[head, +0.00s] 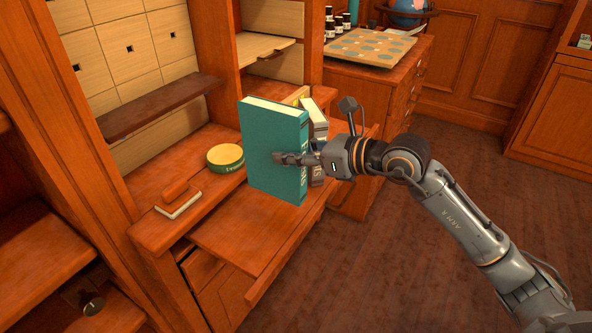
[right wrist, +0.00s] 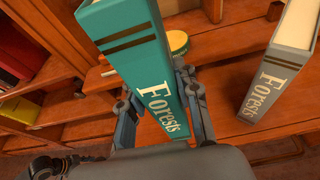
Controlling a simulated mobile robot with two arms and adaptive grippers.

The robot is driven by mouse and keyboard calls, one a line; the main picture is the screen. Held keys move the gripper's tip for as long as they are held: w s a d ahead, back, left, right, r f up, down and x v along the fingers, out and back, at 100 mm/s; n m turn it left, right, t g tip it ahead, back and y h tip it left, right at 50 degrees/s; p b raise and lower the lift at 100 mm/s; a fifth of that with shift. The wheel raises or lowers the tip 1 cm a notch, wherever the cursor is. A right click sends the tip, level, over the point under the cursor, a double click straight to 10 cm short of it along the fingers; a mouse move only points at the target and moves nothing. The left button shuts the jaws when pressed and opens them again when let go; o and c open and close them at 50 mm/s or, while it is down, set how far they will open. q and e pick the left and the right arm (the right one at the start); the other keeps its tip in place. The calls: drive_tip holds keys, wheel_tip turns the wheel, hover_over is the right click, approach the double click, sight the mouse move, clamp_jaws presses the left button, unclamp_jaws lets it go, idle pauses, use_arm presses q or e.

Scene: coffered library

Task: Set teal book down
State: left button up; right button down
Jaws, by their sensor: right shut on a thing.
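The teal book (head: 270,150) stands upright over the pull-out desk board, with "Forests" on its spine. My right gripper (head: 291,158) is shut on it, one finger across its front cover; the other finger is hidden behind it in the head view. In the right wrist view the teal book (right wrist: 128,42) rises between the two fingers (right wrist: 163,108). I cannot tell whether its bottom edge touches the board. A grey-brown book (head: 319,128), also marked "Forests", stands just behind; it shows apart at the right in the wrist view (right wrist: 280,72). My left gripper is not in view.
The desk board (head: 245,225) is bare in front of the teal book. A green and yellow round tin (head: 226,158) and a small orange-brown block with a pale edge (head: 178,201) lie to the left. A cabinet with a patterned board (head: 372,46) and bottles stands behind.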

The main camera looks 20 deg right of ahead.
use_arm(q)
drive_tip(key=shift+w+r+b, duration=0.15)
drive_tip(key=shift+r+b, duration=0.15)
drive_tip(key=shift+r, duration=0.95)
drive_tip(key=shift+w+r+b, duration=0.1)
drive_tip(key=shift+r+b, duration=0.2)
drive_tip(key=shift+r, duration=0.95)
use_arm(e)
wheel_tip(320, 180, down, 6)
drive_tip(key=w+d, duration=0.1)
drive_tip(key=w, duration=0.1)
drive_tip(key=shift+w+d, duration=0.25)
drive_tip(key=shift+d, duration=0.05)
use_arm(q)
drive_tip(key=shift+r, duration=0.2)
use_arm(e)
drive_tip(key=shift+f, duration=0.25)
drive_tip(key=c, duration=1)
unclamp_jaws()
drive_tip(key=shift+f, duration=0.1)
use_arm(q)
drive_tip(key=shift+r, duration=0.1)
